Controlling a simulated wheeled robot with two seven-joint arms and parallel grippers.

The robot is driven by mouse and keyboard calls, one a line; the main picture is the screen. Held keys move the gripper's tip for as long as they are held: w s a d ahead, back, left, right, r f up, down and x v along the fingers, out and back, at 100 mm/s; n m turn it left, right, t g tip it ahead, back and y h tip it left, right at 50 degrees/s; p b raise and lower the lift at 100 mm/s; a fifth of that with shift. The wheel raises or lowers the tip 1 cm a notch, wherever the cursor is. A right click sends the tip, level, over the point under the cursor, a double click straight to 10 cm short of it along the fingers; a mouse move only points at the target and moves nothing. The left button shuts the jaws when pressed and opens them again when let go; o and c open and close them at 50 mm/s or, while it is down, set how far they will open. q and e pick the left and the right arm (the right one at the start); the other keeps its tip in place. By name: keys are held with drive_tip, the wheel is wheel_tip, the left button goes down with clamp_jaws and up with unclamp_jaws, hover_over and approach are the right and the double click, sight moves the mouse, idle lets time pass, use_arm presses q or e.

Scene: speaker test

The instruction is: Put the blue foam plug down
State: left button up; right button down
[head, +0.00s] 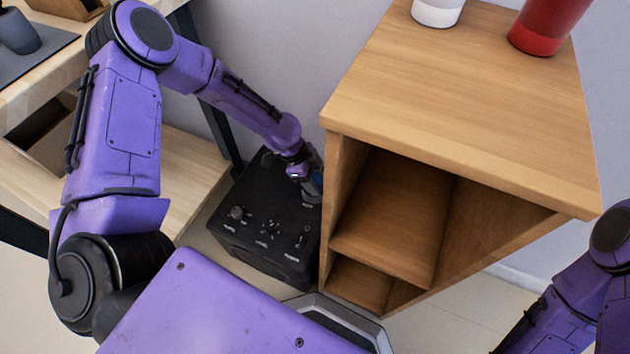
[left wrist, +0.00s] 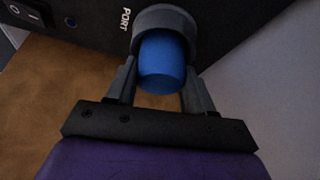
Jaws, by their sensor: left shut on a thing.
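The blue foam plug (left wrist: 163,66) is a short rounded cylinder in the left wrist view. My left gripper (left wrist: 160,88) is shut on it, one grey finger on each side. The plug's far end meets a dark grey ring (left wrist: 160,16) beside the word PORT on the black speaker box (left wrist: 225,30). I cannot tell how far the plug sits inside the ring. In the head view the speaker (head: 228,212) stands low between two pieces of furniture. My left gripper (head: 313,188) is at its right side, where the plug is barely visible. My right gripper is out of view.
A wooden cabinet (head: 450,85) with open shelves stands close right of the speaker. A white cup (head: 437,10) and a red cup (head: 548,25) are on top. A wooden shelf unit (head: 175,180) is at the left.

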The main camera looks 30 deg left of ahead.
use_arm(q)
drive_tip(key=shift+r, duration=0.15)
drive_tip(key=shift+f, duration=0.3)
drive_tip(key=o, duration=1)
drive_tip(key=p+v, duration=0.4)
drive_tip(key=v, duration=0.8)
drive_tip(key=shift+r+p, duration=0.25)
drive_tip(key=shift+p, duration=0.1)
